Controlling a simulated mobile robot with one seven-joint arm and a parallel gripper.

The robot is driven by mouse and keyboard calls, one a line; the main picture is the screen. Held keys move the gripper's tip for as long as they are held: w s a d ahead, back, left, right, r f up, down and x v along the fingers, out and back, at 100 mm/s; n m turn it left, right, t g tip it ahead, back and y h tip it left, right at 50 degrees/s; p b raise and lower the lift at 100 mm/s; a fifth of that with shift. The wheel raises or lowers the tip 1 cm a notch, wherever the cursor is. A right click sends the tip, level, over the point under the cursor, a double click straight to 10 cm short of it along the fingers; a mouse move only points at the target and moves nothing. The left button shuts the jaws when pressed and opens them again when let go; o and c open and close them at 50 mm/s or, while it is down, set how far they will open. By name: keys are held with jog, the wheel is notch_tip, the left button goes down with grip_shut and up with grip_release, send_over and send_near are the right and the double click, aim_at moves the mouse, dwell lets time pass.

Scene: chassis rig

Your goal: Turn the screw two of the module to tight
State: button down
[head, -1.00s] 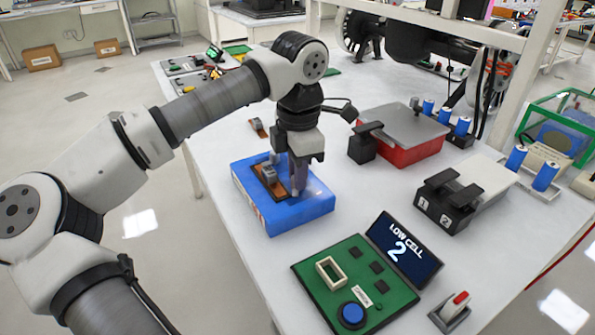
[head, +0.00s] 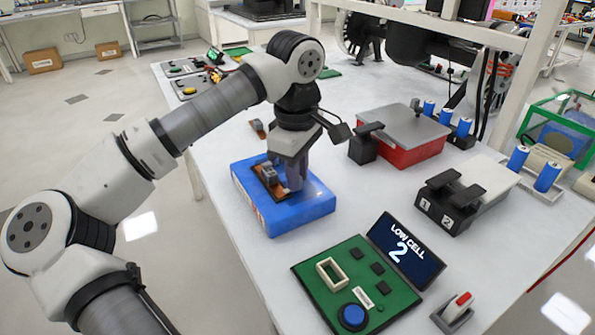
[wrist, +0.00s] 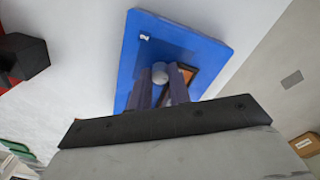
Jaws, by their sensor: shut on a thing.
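The module is a blue block (head: 300,219) lying flat on the white table, with an orange-brown plate and a grey part (head: 268,173) on its top. My gripper (head: 291,187) points down at the top of the block, beside the plate. In the wrist view the block (wrist: 205,50) carries a small white mark that looks like a "2". A round grey screw head (wrist: 160,72) shows between my fingertips there, and my gripper (wrist: 161,80) is shut on it. The fingers hide the screw in the head view. I cannot tell how tight it is.
A green panel (head: 318,284) with a blue button and a screen (head: 403,250) reading "LOW CELL 2" stand in front. A red box (head: 412,157) with a grey lid and a black numbered unit (head: 447,203) lie to the right. The table between them is clear.

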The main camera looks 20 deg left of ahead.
jog(key=shift+m, duration=0.6)
jog(key=c, duration=1.3)
grip_release()
jog(key=shift+r, duration=0.1)
notch_tip(320, 180, up, 14)
jog(key=shift+s+p, duration=0.2)
jog(key=shift+p, duration=0.2)
jog(key=shift+s+a+f, duration=0.1)
jog(key=shift+f, duration=0.1)
